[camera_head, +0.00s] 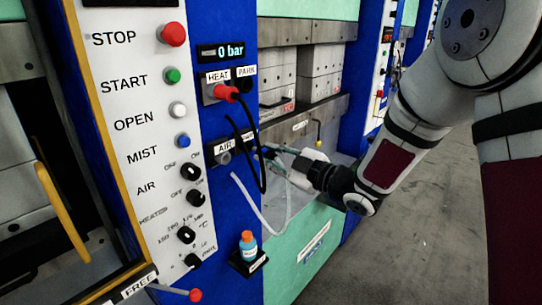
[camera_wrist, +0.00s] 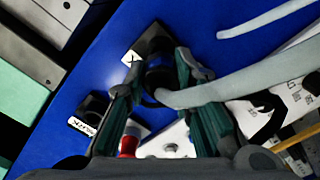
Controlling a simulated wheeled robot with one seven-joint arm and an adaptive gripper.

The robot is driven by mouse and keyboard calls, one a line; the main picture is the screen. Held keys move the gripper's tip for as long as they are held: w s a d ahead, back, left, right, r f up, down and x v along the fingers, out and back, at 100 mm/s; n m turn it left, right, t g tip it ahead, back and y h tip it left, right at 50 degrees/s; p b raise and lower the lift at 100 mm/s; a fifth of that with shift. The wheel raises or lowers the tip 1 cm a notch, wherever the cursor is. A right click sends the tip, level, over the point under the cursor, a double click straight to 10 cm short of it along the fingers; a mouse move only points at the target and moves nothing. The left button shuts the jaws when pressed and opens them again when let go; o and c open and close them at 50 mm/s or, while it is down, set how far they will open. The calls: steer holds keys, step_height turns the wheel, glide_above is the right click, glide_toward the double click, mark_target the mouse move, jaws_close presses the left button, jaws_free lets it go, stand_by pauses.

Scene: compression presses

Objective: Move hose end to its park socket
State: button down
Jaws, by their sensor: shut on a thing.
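My gripper (camera_head: 268,155) is at the blue panel, just right of the AIR socket (camera_head: 222,152). In the wrist view its two fingers (camera_wrist: 162,92) are shut on the dark hose end (camera_wrist: 160,76). The black park socket block (camera_wrist: 153,40), with a partly hidden label, lies straight beyond the hose end. The fingers hide the contact, so I cannot tell whether the end is in the socket.
A red plug (camera_head: 226,92) sits in the HEAT socket, its black cable looping down near my gripper. The upper PARK socket (camera_head: 244,84) is beside it. A button panel (camera_head: 140,130) stands left. Floor at right is clear.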

mark_target(261, 151)
steer(key=shift+b+x, duration=0.65)
steer(key=shift+x, duration=0.95)
steer(key=c, duration=1.3)
jaws_free()
steer(key=v, duration=1.2)
steer(key=shift+w, duration=0.1)
